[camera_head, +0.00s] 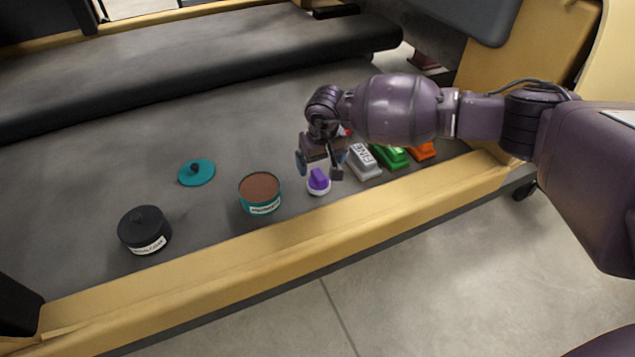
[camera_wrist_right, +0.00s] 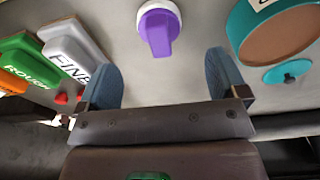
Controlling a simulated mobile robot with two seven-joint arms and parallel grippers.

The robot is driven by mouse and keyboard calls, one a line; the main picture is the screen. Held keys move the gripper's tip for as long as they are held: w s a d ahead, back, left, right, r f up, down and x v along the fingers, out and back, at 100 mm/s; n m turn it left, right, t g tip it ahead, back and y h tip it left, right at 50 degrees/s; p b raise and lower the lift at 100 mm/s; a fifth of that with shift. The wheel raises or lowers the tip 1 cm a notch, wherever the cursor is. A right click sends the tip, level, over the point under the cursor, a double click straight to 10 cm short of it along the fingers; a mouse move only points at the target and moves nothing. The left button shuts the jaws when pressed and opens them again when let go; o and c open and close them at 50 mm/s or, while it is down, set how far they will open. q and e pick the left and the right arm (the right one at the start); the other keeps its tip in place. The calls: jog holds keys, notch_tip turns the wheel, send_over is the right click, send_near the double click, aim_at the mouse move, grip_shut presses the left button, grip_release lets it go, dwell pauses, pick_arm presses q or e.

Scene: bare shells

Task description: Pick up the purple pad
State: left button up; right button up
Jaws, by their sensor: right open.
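The purple pad (camera_head: 318,180) has a purple grip on a round white base and sits on the grey surface near its wooden front edge. My right gripper (camera_head: 320,172) is open and empty, just above and behind the pad. In the right wrist view the purple pad (camera_wrist_right: 158,30) lies ahead of the two spread blue-grey fingertips (camera_wrist_right: 165,80), apart from them. My left gripper does not show.
An open teal tin (camera_head: 260,205) with brown contents stands left of the pad; its teal lid (camera_head: 197,172) lies farther left. A black closed tin (camera_head: 145,230) is at the left front. Grey FINE (camera_head: 363,163), green ROUGH (camera_head: 389,157) and orange (camera_head: 422,151) blocks are to the right.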

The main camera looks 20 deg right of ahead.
aim_at(319, 174)
jog(key=f, duration=0.2)
jog(key=w+f+b, duration=0.1)
jog(key=f, duration=0.2)
jog(key=f+b, duration=0.1)
jog(key=f, duration=0.1)
jog(key=shift+w+f, duration=0.15)
jog(key=shift+f, duration=0.15)
jog(key=shift+w+r, duration=0.1)
jog(key=shift+r, duration=0.1)
jog(key=c, duration=1)
